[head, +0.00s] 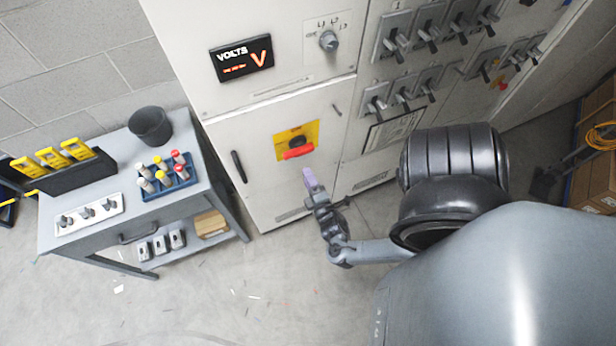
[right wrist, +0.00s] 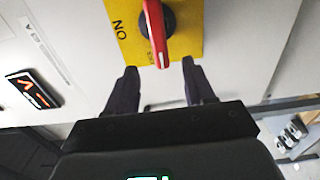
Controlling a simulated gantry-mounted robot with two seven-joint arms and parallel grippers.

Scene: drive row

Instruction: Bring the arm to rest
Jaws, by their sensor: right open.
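My right gripper (head: 309,180) is in front of the pale cabinet, a little below a yellow plate (head: 309,131) with a red rotary handle (head: 299,152). In the right wrist view, the right gripper (right wrist: 157,75) has its two dark fingers spread apart with nothing between them. The red handle (right wrist: 156,30) on the yellow plate lies just beyond the fingertips and appears apart from them. My right arm (head: 375,251) reaches in from the right of the head view. My left gripper does not show.
The cabinet (head: 267,190) carries a voltage display (head: 242,58), a selector knob (head: 328,41) and rows of grey switches (head: 395,40). A grey workbench (head: 85,233) at left holds a black bin (head: 150,126) and a blue tray (head: 183,182). The floor between is mostly clear, with small scraps.

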